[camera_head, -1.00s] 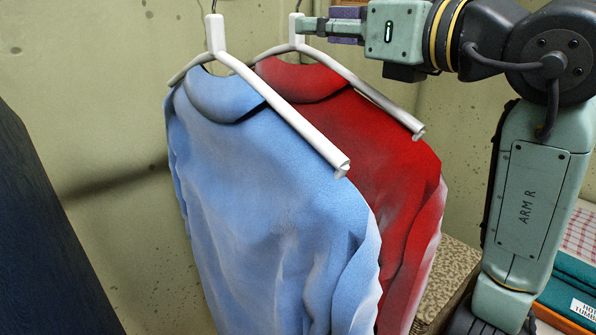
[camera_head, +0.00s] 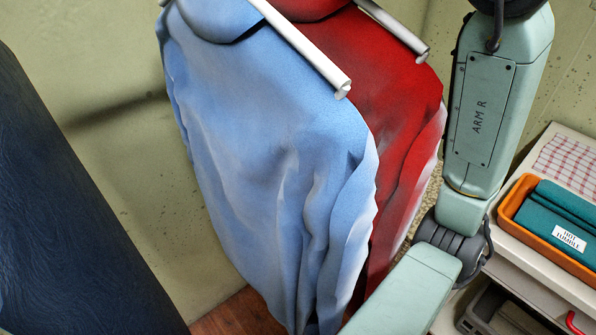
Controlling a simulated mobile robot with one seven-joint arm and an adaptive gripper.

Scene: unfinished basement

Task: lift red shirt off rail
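The red shirt (camera_head: 405,115) hangs behind and to the right of the blue shirt (camera_head: 265,150), which covers much of it. The lower right end of the red shirt's white hanger (camera_head: 395,28) shows at the top. The blue shirt's white hanger (camera_head: 305,50) is also cut off by the top edge. The hanger necks, the hooks and the rail are out of view. My gripper is out of view too, so its hold cannot be seen. My arm's links stand just right of the red shirt.
At the right, an orange tray (camera_head: 508,208) with folded teal cloth (camera_head: 552,222) sits on a white surface (camera_head: 535,262), beside a red-checked cloth (camera_head: 572,165). Brown floor (camera_head: 238,315) shows below the shirts.

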